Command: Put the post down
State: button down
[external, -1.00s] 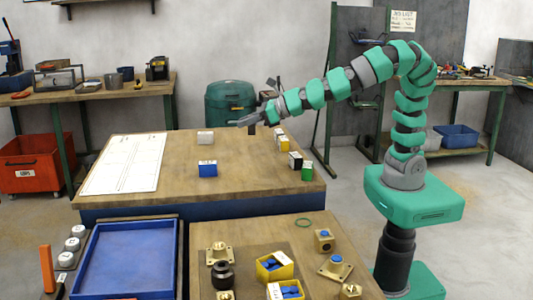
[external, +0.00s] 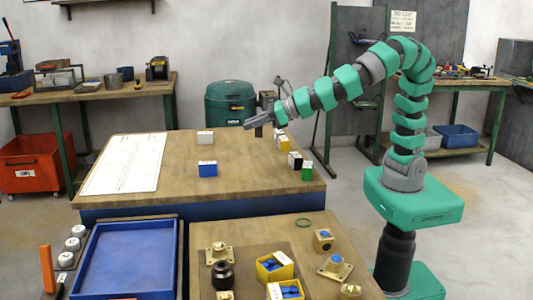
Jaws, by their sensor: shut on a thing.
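My gripper (external: 250,124) is over the far part of the wooden table (external: 240,185), right of the white block. A short dark upright piece (external: 259,131) shows just below my gripper and looks like the post, held in the jaws. The fingers are small here, and the grip itself is partly hidden. I cannot tell whether the post's lower end touches the table.
A white block (external: 205,137) and a blue block (external: 207,169) stand left of my gripper. Yellow (external: 283,145), black (external: 295,160) and green (external: 307,172) blocks line the right edge. A white sheet (external: 124,164) lies at left. The table's middle is clear.

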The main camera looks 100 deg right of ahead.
jog(key=s+a+f+n+y+b, duration=0.2)
jog(key=s+a+b, duration=0.2)
jog(key=s+a, duration=1.4)
notch_tip(320, 180, down, 11)
jog(key=w+a, duration=0.1)
jog(key=a, duration=0.1)
jog(key=shift+w+a+r, duration=0.2)
jog(key=shift+a, duration=0.1)
notch_tip(320, 180, down, 10)
jog(key=b, duration=0.5)
jog(key=shift+r, duration=0.2)
jog(key=shift+f, duration=0.35)
jog(key=c, duration=1.3)
grip_release()
